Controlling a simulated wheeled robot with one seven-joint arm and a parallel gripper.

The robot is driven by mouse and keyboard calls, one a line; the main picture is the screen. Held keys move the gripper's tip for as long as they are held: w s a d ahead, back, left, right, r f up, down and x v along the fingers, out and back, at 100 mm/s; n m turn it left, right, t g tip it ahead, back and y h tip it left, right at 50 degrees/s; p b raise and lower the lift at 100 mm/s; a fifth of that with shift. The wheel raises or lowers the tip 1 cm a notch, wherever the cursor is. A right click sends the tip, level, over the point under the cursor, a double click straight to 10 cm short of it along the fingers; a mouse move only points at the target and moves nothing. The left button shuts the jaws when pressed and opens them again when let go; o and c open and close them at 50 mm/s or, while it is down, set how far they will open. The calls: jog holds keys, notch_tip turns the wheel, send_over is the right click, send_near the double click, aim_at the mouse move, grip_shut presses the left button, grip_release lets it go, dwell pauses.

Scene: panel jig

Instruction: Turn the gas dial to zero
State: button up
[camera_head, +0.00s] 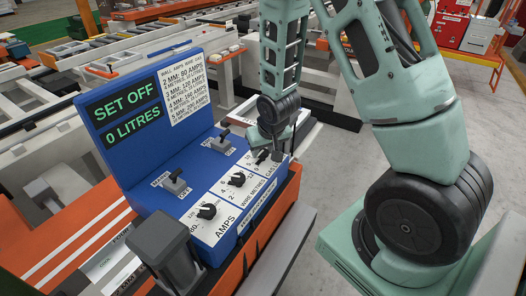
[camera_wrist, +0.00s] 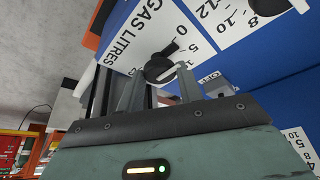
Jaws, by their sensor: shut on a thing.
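A blue panel box (camera_head: 150,120) has a screen (camera_head: 124,115) reading "SET OFF" and "0 LITRES". The black gas dial (camera_wrist: 160,70) sits on the white plate marked "GAS LITRES" in the wrist view, between the two fingers of my gripper (camera_wrist: 162,82). My gripper is shut on the dial. A black tip of the dial sticks out past the fingers towards the 0 and 5 marks. In the head view my gripper (camera_head: 270,135) is at the panel's right end, and my arm partly hides the gas plate.
A wire metres dial (camera_head: 237,179) and an amps dial (camera_head: 207,211) sit left of the gas dial. Two small switches, one at the left (camera_head: 174,178) and one behind (camera_head: 221,137), rise from the blue face. A grey post (camera_head: 170,252) stands in front.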

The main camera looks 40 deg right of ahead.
jog(key=shift+n, duration=0.5)
jog(key=o, duration=1)
jog(key=shift+r, duration=0.1)
jog(key=p+v, duration=0.1)
jog(key=v, duration=0.4)
jog(key=p+v, duration=0.1)
jog(key=v, duration=0.5)
jog(key=p+v, duration=0.1)
jog(key=v, duration=0.5)
jog(key=shift+s+d+r, duration=0.1)
jog(key=shift+d+r, duration=0.05)
jog(key=shift+d, duration=0.2)
